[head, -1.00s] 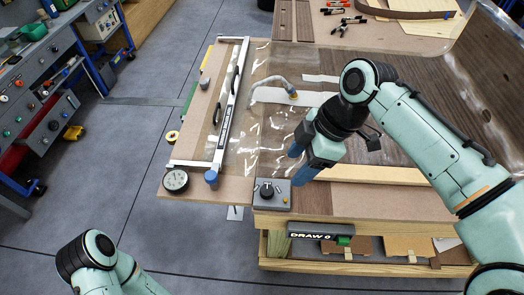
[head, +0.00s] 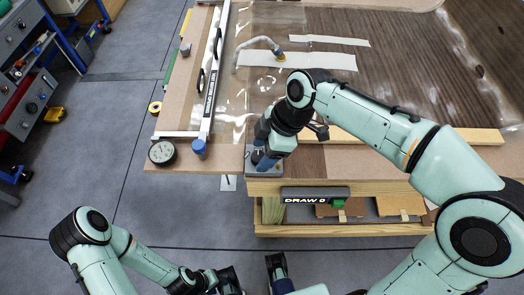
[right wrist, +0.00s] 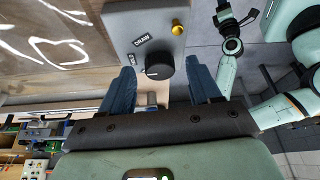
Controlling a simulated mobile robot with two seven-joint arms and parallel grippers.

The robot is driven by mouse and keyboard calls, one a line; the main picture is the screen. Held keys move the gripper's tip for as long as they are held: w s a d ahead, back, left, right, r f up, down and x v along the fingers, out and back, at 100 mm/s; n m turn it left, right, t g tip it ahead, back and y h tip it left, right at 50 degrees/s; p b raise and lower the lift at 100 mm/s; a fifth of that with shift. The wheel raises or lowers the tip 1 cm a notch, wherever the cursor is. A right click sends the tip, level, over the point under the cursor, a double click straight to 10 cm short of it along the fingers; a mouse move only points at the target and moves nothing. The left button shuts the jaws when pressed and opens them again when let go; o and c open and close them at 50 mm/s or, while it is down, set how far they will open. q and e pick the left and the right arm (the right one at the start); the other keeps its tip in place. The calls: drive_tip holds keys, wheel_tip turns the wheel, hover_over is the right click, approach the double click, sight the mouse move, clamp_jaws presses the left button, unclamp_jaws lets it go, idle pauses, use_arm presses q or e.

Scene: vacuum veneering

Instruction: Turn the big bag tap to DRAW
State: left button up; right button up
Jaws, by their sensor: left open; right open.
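The big bag tap is a black round knob (right wrist: 160,66) on a grey box (head: 264,174) at the table's front left corner. In the right wrist view a DRAW label (right wrist: 141,41) and a second, unreadable label sit beside the knob. A white mark on the knob points left in that view, not clearly at DRAW. My right gripper (right wrist: 162,72) is open, its blue fingers on either side of the knob; contact cannot be told. In the head view this gripper hides most of the knob. My left gripper (head: 232,281) is low, away from the tap, partly cut off.
A sign (head: 307,195) reading DRAW 0 hangs on the table's front edge. A round gauge (head: 162,153) and a blue-topped fitting (head: 199,148) stand left of the tap. A brass fitting (right wrist: 178,27) is on the tap box. A wooden strip (head: 430,135) lies on the right.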

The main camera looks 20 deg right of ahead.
drive_tip(key=shift+a+f, duration=0.15)
drive_tip(key=shift+f, duration=0.1)
drive_tip(key=c, duration=1)
